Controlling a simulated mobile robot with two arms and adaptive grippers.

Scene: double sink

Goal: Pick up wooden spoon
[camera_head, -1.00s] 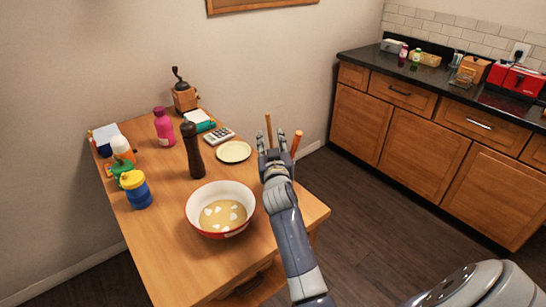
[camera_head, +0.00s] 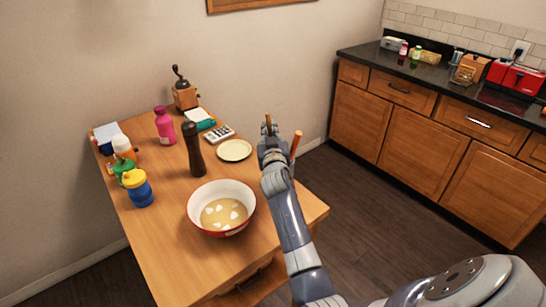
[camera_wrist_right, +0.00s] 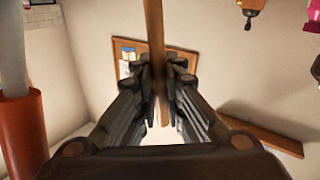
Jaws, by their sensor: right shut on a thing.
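The wooden spoon (camera_head: 268,118) shows in the head view as a thin upright brown handle rising above my right gripper (camera_head: 270,138). In the right wrist view the spoon's handle (camera_wrist_right: 154,35) runs down from the top edge to between the fingers. My right gripper (camera_wrist_right: 160,78) is shut on that handle. The spoon's lower part is hidden behind my gripper and arm in the head view. My left gripper is not in view.
An orange-handled utensil (camera_head: 296,143) stands just right of my gripper. On the wooden table (camera_head: 165,240) are a bowl with pale liquid (camera_head: 222,187), a dark pepper mill (camera_head: 193,150), a plate (camera_head: 234,150) and several bottles. A kitchen counter (camera_head: 450,88) stands at the right.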

